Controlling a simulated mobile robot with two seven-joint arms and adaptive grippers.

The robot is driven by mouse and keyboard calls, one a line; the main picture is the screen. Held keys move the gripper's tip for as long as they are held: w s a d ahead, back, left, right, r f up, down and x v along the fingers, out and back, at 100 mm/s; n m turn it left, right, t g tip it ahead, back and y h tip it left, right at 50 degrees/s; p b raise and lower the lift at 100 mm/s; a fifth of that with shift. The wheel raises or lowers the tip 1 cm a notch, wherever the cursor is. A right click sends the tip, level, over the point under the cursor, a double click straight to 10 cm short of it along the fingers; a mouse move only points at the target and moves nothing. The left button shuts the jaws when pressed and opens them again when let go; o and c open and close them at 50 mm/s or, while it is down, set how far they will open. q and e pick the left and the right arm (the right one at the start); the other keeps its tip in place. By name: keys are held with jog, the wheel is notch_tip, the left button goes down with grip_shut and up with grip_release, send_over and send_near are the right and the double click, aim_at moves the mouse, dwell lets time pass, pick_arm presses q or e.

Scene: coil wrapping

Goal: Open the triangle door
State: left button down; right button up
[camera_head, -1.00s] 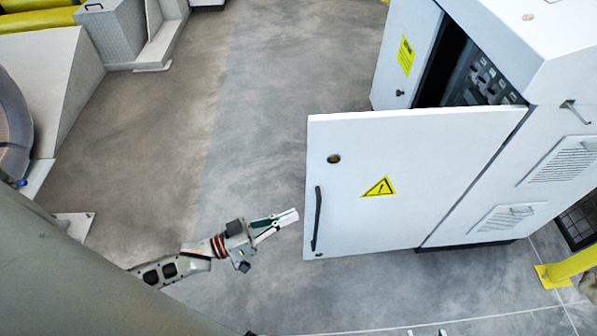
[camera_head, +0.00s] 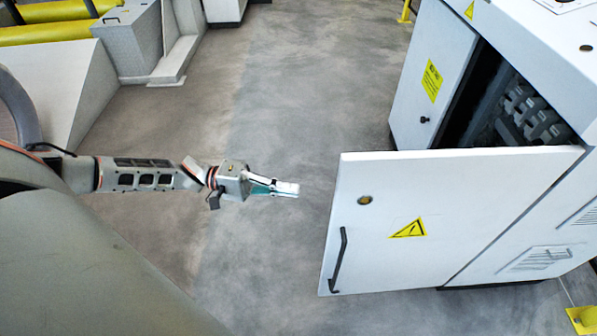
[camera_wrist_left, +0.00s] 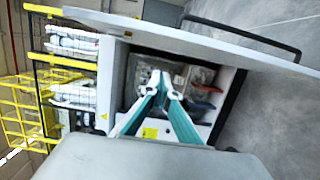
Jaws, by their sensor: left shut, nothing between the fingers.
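The triangle door (camera_head: 440,198) is a white cabinet panel with a yellow warning triangle (camera_head: 409,229) and a dark bar handle (camera_head: 339,260). It stands swung out from the cabinet (camera_head: 560,225), leaving a dark opening behind it. The door edge and handle (camera_wrist_left: 245,38) also show at the top of the left wrist view. My left gripper (camera_head: 288,188) is shut and empty, to the left of the door's free edge and apart from it. Its fingertips (camera_wrist_left: 163,78) show in the left wrist view in front of the cabinet's interior. My right gripper is not in view.
A second white door (camera_head: 433,75) with a yellow label stands on the far side of the opening. Grey floor (camera_head: 290,100) is clear between my left arm and the cabinet. Grey blocks and yellow pipes (camera_head: 50,32) lie at the far left. Yellow railing (camera_wrist_left: 25,100) shows in the left wrist view.

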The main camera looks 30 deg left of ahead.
pick_arm(q)
jog(key=d, duration=1)
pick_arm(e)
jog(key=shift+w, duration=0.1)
